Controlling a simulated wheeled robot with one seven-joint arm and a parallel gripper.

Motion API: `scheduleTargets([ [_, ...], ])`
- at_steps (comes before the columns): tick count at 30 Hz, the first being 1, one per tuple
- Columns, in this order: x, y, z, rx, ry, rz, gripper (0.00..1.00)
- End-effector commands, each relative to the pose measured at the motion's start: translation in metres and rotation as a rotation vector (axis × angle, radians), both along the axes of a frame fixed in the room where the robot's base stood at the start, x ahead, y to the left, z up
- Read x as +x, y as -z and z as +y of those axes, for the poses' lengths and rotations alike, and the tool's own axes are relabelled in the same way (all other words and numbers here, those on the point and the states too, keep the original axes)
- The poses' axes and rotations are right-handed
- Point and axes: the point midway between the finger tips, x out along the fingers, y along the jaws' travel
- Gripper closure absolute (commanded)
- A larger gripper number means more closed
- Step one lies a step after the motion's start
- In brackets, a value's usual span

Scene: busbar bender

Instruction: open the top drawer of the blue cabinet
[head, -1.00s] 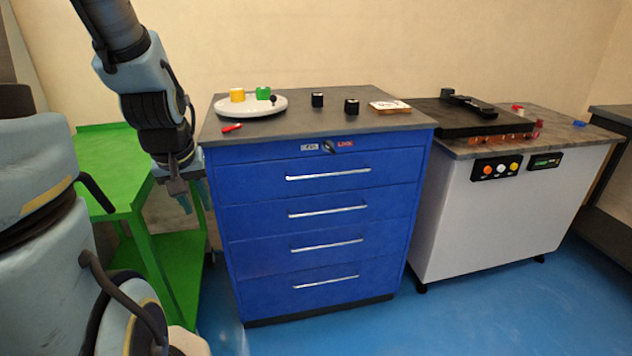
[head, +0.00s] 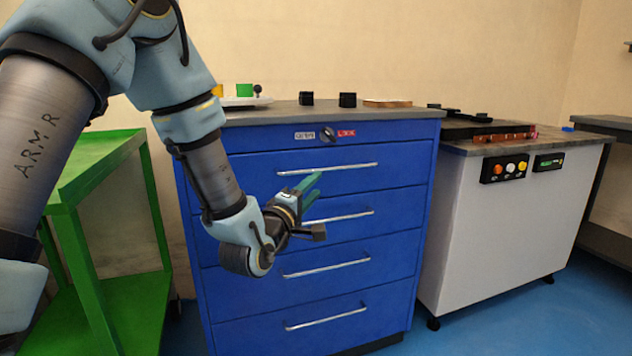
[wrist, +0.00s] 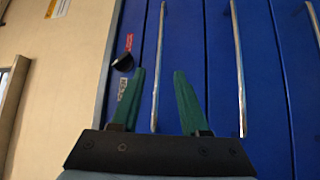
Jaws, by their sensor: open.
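The blue cabinet (head: 235,250) stands in front of me with its drawers closed. The top drawer's silver bar handle (head: 350,167) lies below the lock strip. My gripper (head: 317,184) is open and empty in front of the cabinet, near the left half of the top handle and slightly below it in the head view. In the wrist view the picture is turned sideways. There the top handle (wrist: 160,60) runs between the two green fingers of my gripper (wrist: 158,85), with no contact visible. The second drawer's handle (wrist: 238,70) is right of the fingers.
A lock knob (head: 327,134) between two labels sits above the top drawer. Small black blocks (head: 347,100) and a white plate (head: 245,102) are on the cabinet top. A green cart (head: 85,240) stands left, a white machine cabinet (head: 510,230) right.

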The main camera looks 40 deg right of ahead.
Motion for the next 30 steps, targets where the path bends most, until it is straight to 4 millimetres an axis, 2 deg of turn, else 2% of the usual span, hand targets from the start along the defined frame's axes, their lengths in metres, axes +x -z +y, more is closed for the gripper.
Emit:
scheduleTargets([
  [5, 0.009, -0.005, -0.022, -0.001, 0.000, -0.002, 0.55],
  [12, 0.027, -0.011, -0.062, 0.001, -0.002, -0.004, 0.55],
  [18, 0.038, -0.014, -0.086, 0.002, -0.002, -0.001, 0.55],
  [23, 0.041, -0.015, -0.093, 0.003, -0.003, -0.002, 0.55],
  [30, 0.042, -0.015, -0.094, 0.004, -0.003, -0.001, 0.55],
])
